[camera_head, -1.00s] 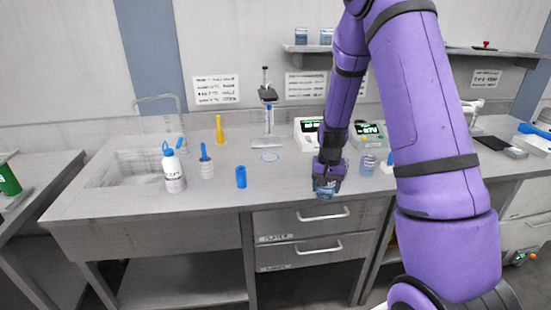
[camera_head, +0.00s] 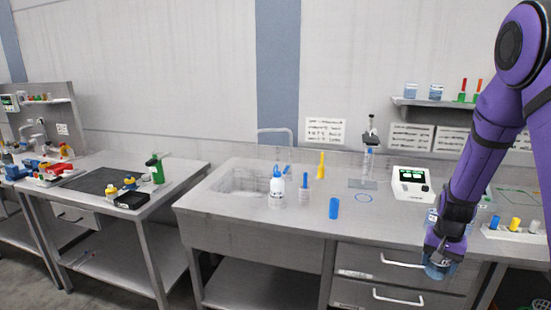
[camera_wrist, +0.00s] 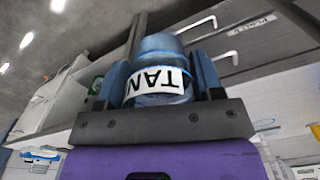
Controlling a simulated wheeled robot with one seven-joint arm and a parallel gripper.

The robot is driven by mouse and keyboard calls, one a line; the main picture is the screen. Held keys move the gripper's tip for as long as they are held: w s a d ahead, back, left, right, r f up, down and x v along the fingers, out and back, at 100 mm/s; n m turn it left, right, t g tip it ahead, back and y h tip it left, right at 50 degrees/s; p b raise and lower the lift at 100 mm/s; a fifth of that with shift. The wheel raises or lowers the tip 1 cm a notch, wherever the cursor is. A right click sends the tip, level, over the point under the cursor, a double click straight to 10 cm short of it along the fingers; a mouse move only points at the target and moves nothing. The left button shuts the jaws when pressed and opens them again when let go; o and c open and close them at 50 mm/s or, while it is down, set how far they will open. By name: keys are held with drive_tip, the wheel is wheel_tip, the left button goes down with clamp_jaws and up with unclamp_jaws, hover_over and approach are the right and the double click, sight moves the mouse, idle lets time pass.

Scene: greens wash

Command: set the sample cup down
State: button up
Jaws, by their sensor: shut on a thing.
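The sample cup (camera_wrist: 160,75) is a blue-tinted clear cup with a white label reading "TAN" upside down in the wrist view. My gripper (camera_head: 440,262) is shut on it, with one finger on each side of the cup in the wrist view (camera_wrist: 165,80). In the head view the cup (camera_head: 438,271) hangs below my gripper at the front edge of the grey counter (camera_head: 300,228), at the right. I cannot tell whether it is in front of the edge or over the top. A thin blue ring (camera_head: 364,198) is marked on the counter, left of my gripper.
Behind the ring stand a burette-like stand (camera_head: 370,150) and a white meter (camera_head: 410,184). A blue cylinder (camera_head: 334,208), a wash bottle (camera_head: 277,186), a yellow item (camera_head: 321,165) and the sink (camera_head: 240,182) are further left. The counter around the ring is mostly clear.

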drive_tip(key=shift+s, duration=0.25)
drive_tip(key=shift+w+a+f, duration=0.1)
drive_tip(key=shift+w+a, duration=0.05)
drive_tip(key=shift+a, duration=0.15)
drive_tip(key=shift+w+a+f+n, duration=0.3)
drive_tip(key=shift+n, duration=0.1)
drive_tip(key=w+a+f+n, duration=0.2)
drive_tip(key=a+f+n, duration=0.1)
drive_tip(key=a, duration=0.3)
drive_tip(key=w+a+f+n, duration=0.2)
drive_tip(key=a+f+n, duration=0.1)
drive_tip(key=a, duration=0.3)
drive_tip(key=shift+w+a+f, duration=0.3)
drive_tip(key=shift+w+f, duration=0.05)
drive_tip(key=shift+f, duration=0.3)
